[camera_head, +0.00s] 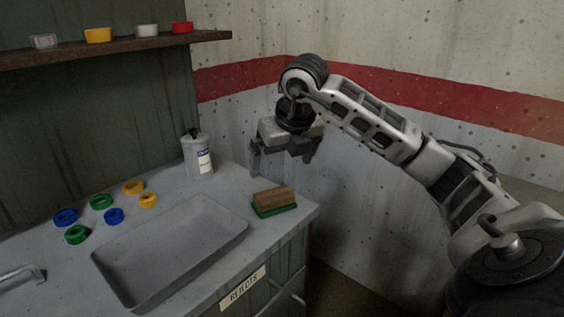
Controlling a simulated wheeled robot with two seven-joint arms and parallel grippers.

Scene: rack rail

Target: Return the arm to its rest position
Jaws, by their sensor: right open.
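My right arm reaches in from the right side of the head view. Its gripper (284,158) points down with the fingers apart and nothing between them. It hangs in the air above the back right part of the counter, to the right of a pale canister and over a brush-like block. The gripper appears clear of both. My left gripper is not in the frame.
The counter (305,208) holds the canister (197,158), a brown block with a green base (274,201), an empty grey tray (172,250) and several coloured rings (102,201). A shelf (120,47) with small containers is upper left. A wall (480,105) stands behind.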

